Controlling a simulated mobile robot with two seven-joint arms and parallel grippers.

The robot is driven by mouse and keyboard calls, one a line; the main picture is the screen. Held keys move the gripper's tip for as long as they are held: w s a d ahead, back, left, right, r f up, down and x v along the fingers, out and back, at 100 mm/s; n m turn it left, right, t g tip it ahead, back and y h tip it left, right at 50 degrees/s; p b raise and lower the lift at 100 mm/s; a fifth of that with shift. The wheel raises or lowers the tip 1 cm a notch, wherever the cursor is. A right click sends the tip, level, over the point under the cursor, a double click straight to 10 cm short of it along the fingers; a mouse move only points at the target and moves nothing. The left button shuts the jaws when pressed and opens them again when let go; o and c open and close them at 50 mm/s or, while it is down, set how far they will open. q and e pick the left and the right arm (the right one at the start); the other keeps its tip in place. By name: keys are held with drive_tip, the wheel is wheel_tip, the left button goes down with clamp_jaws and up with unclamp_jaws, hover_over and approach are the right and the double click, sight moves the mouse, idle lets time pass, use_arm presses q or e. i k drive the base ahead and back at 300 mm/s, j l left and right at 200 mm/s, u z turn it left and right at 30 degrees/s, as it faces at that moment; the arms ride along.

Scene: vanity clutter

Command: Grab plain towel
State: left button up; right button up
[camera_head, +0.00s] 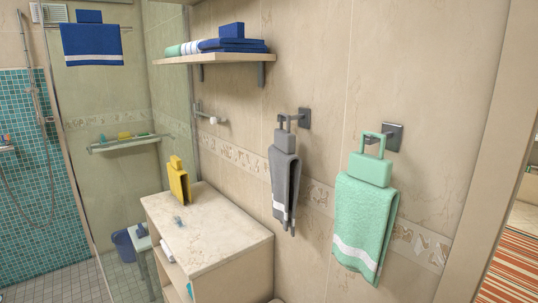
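A grey towel (284,185) hangs from a dark wall hook at the middle right, with a pale band near its lower end. A mint green towel (366,210) with a white stripe near its bottom hangs from another hook to its right. A blue towel (92,40) with white stripes hangs at the upper left. Folded striped towels (217,46) lie on the wall shelf. A yellow folded item (180,186), perhaps a towel, stands on the cabinet; no stripe is clear on it. Neither of my grippers is in view.
A beige cabinet (226,246) with a mostly bare stone top stands against the wall below the wooden shelf (213,58). A glass shelf (128,143) and a teal-tiled shower (22,200) are at the left. A striped rug (513,262) lies beyond the doorway at the right.

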sight(179, 179)
drive_tip(key=j, duration=1.25)
drive_tip(key=i+j, duration=0.1)
drive_tip(key=j, duration=0.35)
drive_tip(key=j+z, duration=0.1)
drive_tip(key=j, duration=0.3)
drive_tip(key=i+j, duration=0.3)
drive_tip(key=i+j+z, duration=0.1)
drive_tip(key=i+j, duration=0.25)
drive_tip(key=j, duration=0.15)
drive_tip(key=i+j, duration=0.45)
drive_tip(key=i+z, duration=0.05)
drive_tip(key=i, duration=0.1)
